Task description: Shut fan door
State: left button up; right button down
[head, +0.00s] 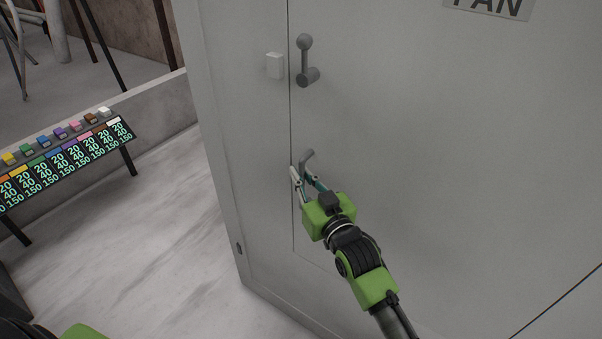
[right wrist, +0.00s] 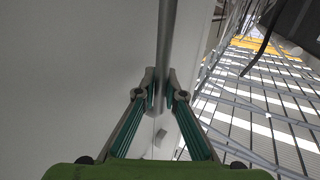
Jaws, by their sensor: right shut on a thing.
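The fan door (head: 430,150) is a large light grey panel with a sign (head: 490,8) reading FAN at its top. A thin dark seam runs down its left edge; the panel looks nearly flush with the frame there. A grey upper handle (head: 305,60) points up. My right gripper (head: 302,172) is at the lower grey handle (head: 308,157), near the seam. In the right wrist view, my right gripper (right wrist: 161,80) is shut on the handle's grey bar (right wrist: 168,40), with a finger on each side. My left gripper is out of view.
A small white box (head: 275,65) is on the frame left of the seam. A low panel with coloured buttons and numbers (head: 65,165) stands at the left. Pale marble floor (head: 160,220) lies clear between it and the cabinet.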

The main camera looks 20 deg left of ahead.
jog(key=shift+w+d+r, duration=0.1)
jog(key=shift+w+d, duration=0.15)
jog(key=shift+d, duration=0.05)
jog(key=c, duration=2.1)
grip_release()
jog(key=shift+w+d, duration=0.15)
jog(key=v, duration=1.2)
